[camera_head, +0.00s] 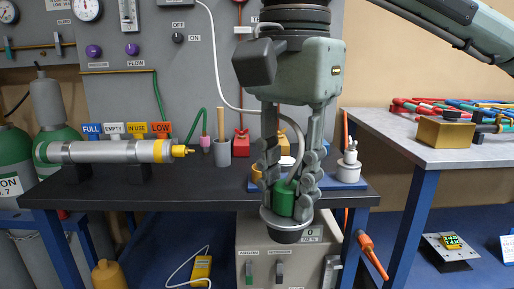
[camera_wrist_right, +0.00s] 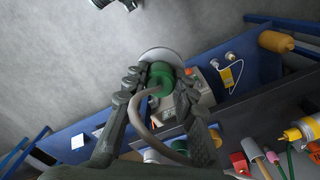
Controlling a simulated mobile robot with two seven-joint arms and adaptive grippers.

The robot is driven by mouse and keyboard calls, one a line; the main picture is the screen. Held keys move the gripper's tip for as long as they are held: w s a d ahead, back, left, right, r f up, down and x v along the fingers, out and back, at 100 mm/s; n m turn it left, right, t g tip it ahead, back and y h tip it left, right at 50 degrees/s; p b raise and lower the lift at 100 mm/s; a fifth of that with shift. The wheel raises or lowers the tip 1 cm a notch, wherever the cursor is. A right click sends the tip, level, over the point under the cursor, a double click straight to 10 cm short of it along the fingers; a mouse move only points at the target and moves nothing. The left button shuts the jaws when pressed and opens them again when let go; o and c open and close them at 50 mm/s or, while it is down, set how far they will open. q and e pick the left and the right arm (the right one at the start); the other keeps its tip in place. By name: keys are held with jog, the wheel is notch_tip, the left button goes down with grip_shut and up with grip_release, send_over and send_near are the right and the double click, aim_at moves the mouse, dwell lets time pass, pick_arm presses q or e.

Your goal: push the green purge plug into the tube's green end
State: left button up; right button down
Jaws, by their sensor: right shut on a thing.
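The tube (camera_head: 108,151) is a grey cylinder lying level across two dark supports on the bench. Its green end (camera_head: 41,152) faces left; its other end is orange-yellow with a yellow nozzle. My right gripper (camera_head: 289,196) points down near the bench's front edge, well to the right of the tube. It is shut on the green purge plug (camera_head: 284,203), which has a grey disc and a dark lower end. In the right wrist view the plug (camera_wrist_right: 157,76) sits between the fingers, with a beige hose running from it. My left gripper is not in view.
The dark bench (camera_head: 220,183) carries a cup with a stick (camera_head: 222,149), red blocks and a blue tray (camera_head: 346,182). Coloured signs (camera_head: 125,129) stand behind the tube. Green cylinders (camera_head: 14,165) stand at left. A side table (camera_head: 440,150) at right holds a brass block and tools.

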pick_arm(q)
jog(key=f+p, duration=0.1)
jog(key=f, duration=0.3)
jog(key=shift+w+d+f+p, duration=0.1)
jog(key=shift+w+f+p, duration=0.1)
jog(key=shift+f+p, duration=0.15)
pick_arm(e)
jog(key=w+d+f+n, duration=0.4)
jog(key=d+f, duration=0.3)
jog(key=f, duration=0.5)
jog(key=w+d+f+n, duration=0.3)
jog(key=w+d+f, duration=0.2)
jog(key=f, duration=0.8)
jog(key=d, duration=0.3)
jog(key=shift+w+f+n, duration=0.15)
jog(key=shift+f+n, duration=0.15)
jog(key=shift+n, duration=0.1)
